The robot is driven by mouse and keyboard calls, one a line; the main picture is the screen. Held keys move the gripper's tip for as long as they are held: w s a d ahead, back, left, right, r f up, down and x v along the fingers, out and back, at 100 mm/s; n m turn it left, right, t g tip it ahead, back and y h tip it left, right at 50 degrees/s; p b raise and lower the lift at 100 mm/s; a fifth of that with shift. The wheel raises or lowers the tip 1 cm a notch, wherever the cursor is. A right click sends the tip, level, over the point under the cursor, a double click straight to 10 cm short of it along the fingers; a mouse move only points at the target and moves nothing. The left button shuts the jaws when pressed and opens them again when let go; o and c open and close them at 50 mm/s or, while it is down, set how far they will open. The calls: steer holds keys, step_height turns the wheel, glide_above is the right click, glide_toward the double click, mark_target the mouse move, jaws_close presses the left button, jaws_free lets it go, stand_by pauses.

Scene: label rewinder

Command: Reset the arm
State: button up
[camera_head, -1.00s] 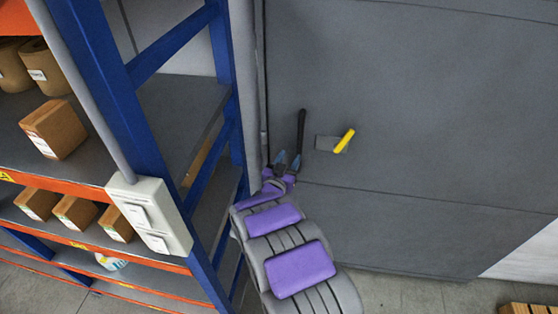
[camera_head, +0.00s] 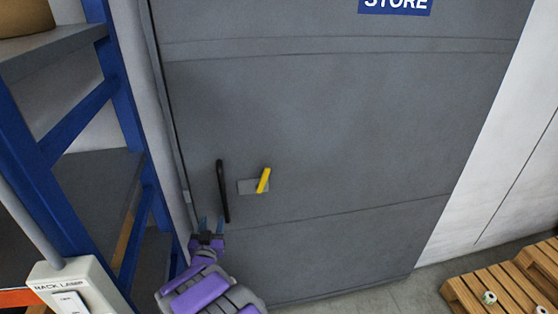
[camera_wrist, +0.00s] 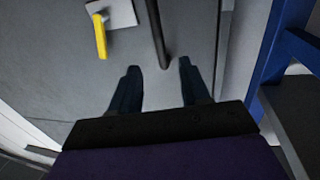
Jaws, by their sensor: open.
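My gripper (camera_head: 209,226) is in front of the grey door (camera_head: 330,130), just below the lower end of the black bar handle (camera_head: 223,190). In the wrist view my gripper (camera_wrist: 160,82) has its two dark fingers spread apart, with nothing between them. The black handle (camera_wrist: 157,35) ends just beyond the fingertips there. The yellow lever (camera_head: 263,180) on its grey plate is to the right of the handle in the head view. The lever also shows at the upper left of the wrist view (camera_wrist: 100,36). The door looks shut.
A blue-framed rack (camera_head: 125,90) with grey shelves stands close on the left. A pale switch box (camera_head: 72,285) is at its lower front. Wooden pallets (camera_head: 500,290) lie at the lower right. Some floor (camera_head: 405,297) is bare before the door.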

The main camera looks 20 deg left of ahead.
steer(key=w+d+r+g+b, duration=0.1)
steer(key=w+d+r+g, duration=0.4)
steer(key=d, duration=0.4)
steer(key=s+d+r+g+h+b, duration=0.15)
steer(key=d+g, duration=0.25)
steer(key=d, duration=1.2)
steer(key=s+d+m+g+h+b, duration=0.3)
steer(key=s+d+g, duration=0.6)
steer(key=s+d, duration=2.4)
steer(key=shift+s+r+m+h, duration=0.15)
steer(key=shift+s+m+h, duration=0.65)
steer(key=shift+s+h, duration=0.4)
steer(key=shift+w, duration=0.15)
